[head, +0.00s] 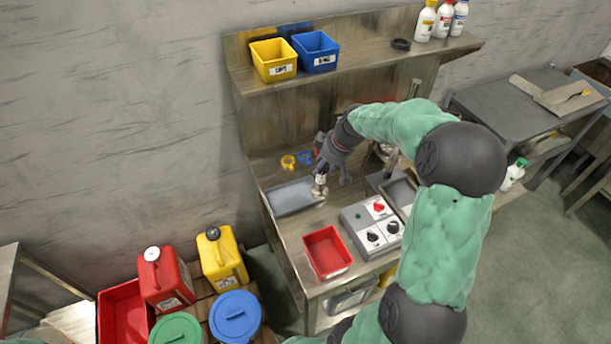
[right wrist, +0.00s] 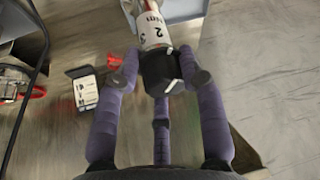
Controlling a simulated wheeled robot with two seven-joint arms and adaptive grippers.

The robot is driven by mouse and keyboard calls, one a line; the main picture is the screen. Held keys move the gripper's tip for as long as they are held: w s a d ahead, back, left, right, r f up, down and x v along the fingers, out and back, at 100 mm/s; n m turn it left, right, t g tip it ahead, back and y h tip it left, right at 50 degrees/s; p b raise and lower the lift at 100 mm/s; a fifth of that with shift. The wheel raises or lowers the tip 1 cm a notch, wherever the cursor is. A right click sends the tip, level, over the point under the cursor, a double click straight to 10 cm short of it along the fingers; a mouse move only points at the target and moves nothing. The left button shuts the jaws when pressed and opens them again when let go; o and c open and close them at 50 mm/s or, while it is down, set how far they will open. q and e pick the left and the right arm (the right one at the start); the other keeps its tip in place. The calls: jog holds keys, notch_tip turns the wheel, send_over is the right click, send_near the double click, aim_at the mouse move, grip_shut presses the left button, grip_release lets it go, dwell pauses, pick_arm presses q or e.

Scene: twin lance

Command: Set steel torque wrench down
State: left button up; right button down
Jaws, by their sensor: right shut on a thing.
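The steel torque wrench (head: 320,186) is in my right gripper (head: 335,163), over the left part of the workbench by a grey tray (head: 291,197). In the right wrist view, my right gripper (right wrist: 158,78) has its purple fingers closed around the wrench's black end. The wrench's pale labelled body (right wrist: 152,27) points away, toward the top of the picture and a light grey-blue tray edge. I cannot tell whether the wrench touches the tray or bench. My left gripper is not in view.
A red bin (head: 327,252) and a control box with knobs (head: 372,226) stand in front and right of the wrench. A yellow ring (head: 288,162) lies behind the tray. The shelf above holds a yellow bin (head: 273,60), a blue bin (head: 316,52) and bottles.

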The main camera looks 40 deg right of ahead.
jog(key=w+r+x, duration=0.1)
jog(key=w+x, duration=0.1)
jog(key=x, duration=0.9)
jog(key=shift+w+f+b, duration=0.2)
jog(key=shift+f+b, duration=0.1)
jog(key=shift+b, duration=0.15)
jog(key=shift+f, duration=0.1)
jog(key=c, duration=0.7)
grip_release()
jog(key=shift+a, duration=0.1)
jog(key=shift+c, duration=0.2)
